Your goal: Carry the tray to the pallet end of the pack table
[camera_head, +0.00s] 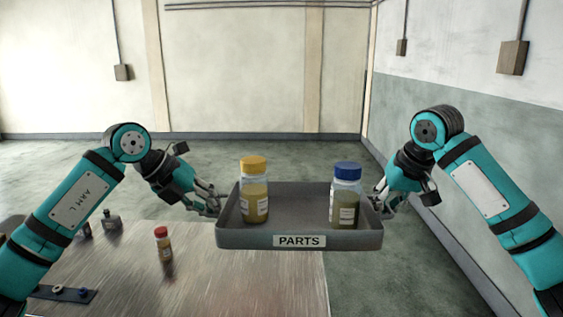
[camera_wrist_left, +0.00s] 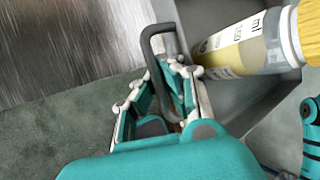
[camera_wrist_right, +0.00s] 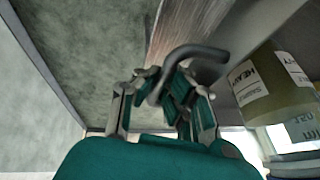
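The grey tray (camera_head: 262,240), labelled PARTS, is held level between my two grippers, above and beyond the table's right part. A yellow-capped bottle (camera_head: 254,195) stands in its left half and a blue-capped bottle (camera_head: 345,197) in its right half. My left gripper (camera_head: 214,205) is at the tray's left side; in the left wrist view its fingers are around the dark handle (camera_wrist_left: 160,42). My right gripper (camera_head: 381,207) is at the right side; in the right wrist view its fingers close around the other handle (camera_wrist_right: 192,54). The pack table (camera_head: 215,285) lies below. No pallet shows.
A small red-capped bottle (camera_head: 163,243) stands on the table left of the tray. Dark small bottles (camera_head: 112,221) and a dark strip with small round parts (camera_head: 62,293) are further left. A wall (camera_head: 480,160) runs along the right, with open floor before it.

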